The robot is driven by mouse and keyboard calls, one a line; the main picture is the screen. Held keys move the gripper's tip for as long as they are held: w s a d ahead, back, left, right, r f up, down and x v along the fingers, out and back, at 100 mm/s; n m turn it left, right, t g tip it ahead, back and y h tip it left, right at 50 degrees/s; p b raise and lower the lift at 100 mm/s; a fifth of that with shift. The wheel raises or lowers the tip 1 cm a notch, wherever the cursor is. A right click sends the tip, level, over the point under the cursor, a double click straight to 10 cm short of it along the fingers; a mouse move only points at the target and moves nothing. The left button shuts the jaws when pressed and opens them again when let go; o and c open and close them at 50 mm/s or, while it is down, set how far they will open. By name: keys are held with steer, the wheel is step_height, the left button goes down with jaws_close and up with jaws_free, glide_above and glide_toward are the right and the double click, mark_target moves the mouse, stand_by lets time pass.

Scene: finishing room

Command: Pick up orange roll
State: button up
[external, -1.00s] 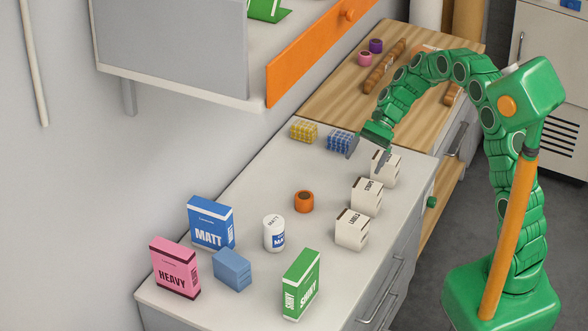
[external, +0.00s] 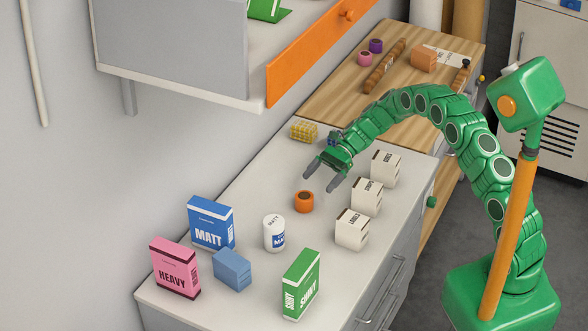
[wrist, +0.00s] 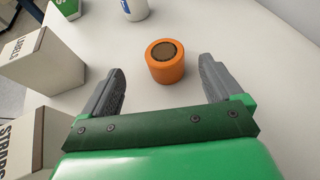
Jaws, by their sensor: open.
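The gripper's fingers also show in the wrist view (wrist: 162,75). They do not touch the roll.
White boxes (external: 352,230) stand in a row to the right. Blue MATT (external: 211,224), pink HEAVY (external: 175,268) and green SHINY (external: 301,284) boxes and a blue block (external: 232,270) stand nearer. A yellow block (external: 304,131) lies behind.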

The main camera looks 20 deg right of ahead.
mark_target(305, 195)
steer(key=shift+w+x, duration=0.15)
steer(key=shift+x, duration=1.85)
steer(key=shift+w+x, duration=0.1)
steer(key=shift+x, duration=1.9)
steer(key=shift+f, duration=0.1)
steer(key=shift+c, duration=0.2)
steer(key=c, duration=1.1)
steer(key=shift+o, duration=0.2)
